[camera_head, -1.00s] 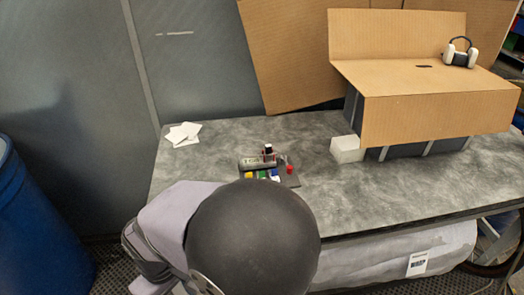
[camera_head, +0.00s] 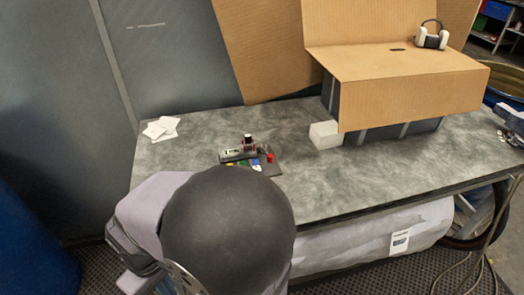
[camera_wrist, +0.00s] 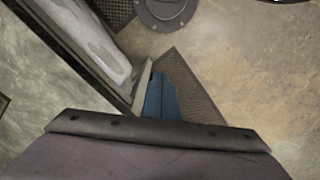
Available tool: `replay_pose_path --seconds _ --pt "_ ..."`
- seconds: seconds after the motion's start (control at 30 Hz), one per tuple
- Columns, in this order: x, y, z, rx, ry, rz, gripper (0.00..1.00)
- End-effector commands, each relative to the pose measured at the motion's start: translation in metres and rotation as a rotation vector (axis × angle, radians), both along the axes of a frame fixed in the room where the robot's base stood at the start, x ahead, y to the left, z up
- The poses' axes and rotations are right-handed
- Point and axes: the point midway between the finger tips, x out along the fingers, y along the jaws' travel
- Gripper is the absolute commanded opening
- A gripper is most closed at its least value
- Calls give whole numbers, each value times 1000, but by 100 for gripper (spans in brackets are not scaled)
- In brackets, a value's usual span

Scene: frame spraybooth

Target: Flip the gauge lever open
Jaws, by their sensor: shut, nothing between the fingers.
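The gauge panel (camera_head: 250,158) is a small dark device lying on the grey table. It bears a grey block with a lit display, yellow, green and blue buttons, a red knob and an upright post with a black top and red sides. Which part is its lever, and how that lever stands, is too small to tell. My gripper (camera_wrist: 160,98) shows in the wrist view as two blue fingers side by side, shut and empty. It points down over the floor beside the table, apart from the panel. In the head view my arm hides it.
The table (camera_head: 330,185) has clear room right of the panel. A white block (camera_head: 324,135) stands beside a cardboard-topped box (camera_head: 410,97) with a headset (camera_head: 431,38) on top. White papers (camera_head: 161,129) lie at the left. A wrapped roll (camera_head: 350,246) is below the table's front edge.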

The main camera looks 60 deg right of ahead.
Motion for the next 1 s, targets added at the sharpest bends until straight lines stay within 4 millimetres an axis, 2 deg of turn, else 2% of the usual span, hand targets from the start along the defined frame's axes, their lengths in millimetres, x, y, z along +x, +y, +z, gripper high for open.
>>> replay_pose_path --seconds 0.17,0.3,0.43,0.77,1.0 --pt "-11 -23 -6 4 53 -110 0" --pt "-30 -46 -20 22 149 -242 0" --pt "-25 -79 -28 38 192 -372 0" --pt "14 -211 -40 -64 182 -484 0" --pt "39 -305 -31 -216 145 -546 0"
